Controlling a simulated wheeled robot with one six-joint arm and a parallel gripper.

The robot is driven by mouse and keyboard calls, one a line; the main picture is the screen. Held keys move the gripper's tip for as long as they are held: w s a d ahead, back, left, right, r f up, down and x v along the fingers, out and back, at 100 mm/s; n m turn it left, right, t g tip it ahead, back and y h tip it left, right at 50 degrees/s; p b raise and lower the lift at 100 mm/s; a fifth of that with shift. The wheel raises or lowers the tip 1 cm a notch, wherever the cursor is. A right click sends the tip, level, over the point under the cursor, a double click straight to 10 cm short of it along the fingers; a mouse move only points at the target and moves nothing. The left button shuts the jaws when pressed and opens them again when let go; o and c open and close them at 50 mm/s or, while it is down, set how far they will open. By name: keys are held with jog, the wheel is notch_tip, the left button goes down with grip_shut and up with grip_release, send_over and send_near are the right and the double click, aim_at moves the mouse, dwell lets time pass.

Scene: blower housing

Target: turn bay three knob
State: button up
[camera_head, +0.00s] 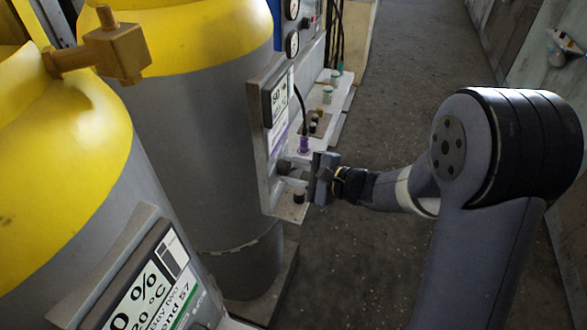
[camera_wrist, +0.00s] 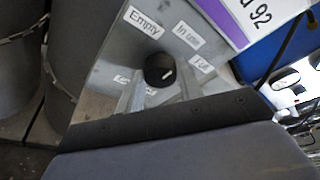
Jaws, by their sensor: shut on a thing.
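The bay three knob (camera_wrist: 160,69) is round and black, on a grey metal panel (camera_wrist: 105,62). Its short white mark lies on the lower right of its face. Printed labels surround it: "Empty" (camera_wrist: 144,22) at upper left, one like "In use" (camera_wrist: 187,36) at upper right, "Full" (camera_wrist: 202,65) at right, and a partly hidden one at lower left. My gripper (camera_wrist: 159,88) has a finger on each side of the knob and is shut on it. In the head view, my gripper (camera_head: 318,178) is at the panel of the second yellow-topped tank (camera_head: 195,130); the contact is small there.
A nearer tank (camera_head: 60,150) with a display panel (camera_head: 150,285) stands at lower left. A ledge (camera_head: 340,92) with small bottles and a purple-based item (camera_head: 304,143) runs beside the panel. Open floor (camera_head: 400,60) lies to the right of it.

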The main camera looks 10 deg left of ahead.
jog(key=m+p, duration=0.1)
jog(key=m+g+p, duration=0.1)
jog(key=shift+w+r+p, duration=0.15)
jog(key=shift+r+p, duration=0.1)
jog(key=shift+p, duration=0.15)
jog(key=m+g+p, duration=0.1)
jog(key=m+p, duration=0.2)
jog(key=shift+w+g+h, duration=0.15)
jog(key=shift+g+h, duration=0.15)
jog(key=shift+g, duration=0.1)
jog(key=shift+w+d+f+m+g+p, duration=0.1)
jog(key=shift+m+g+p, duration=0.35)
jog(key=shift+m+p, duration=0.45)
jog(key=shift+w+f+m+g+p, duration=0.1)
jog(key=shift+m+g+p, duration=0.35)
jog(key=shift+m+p, duration=0.4)
jog(key=o, duration=1)
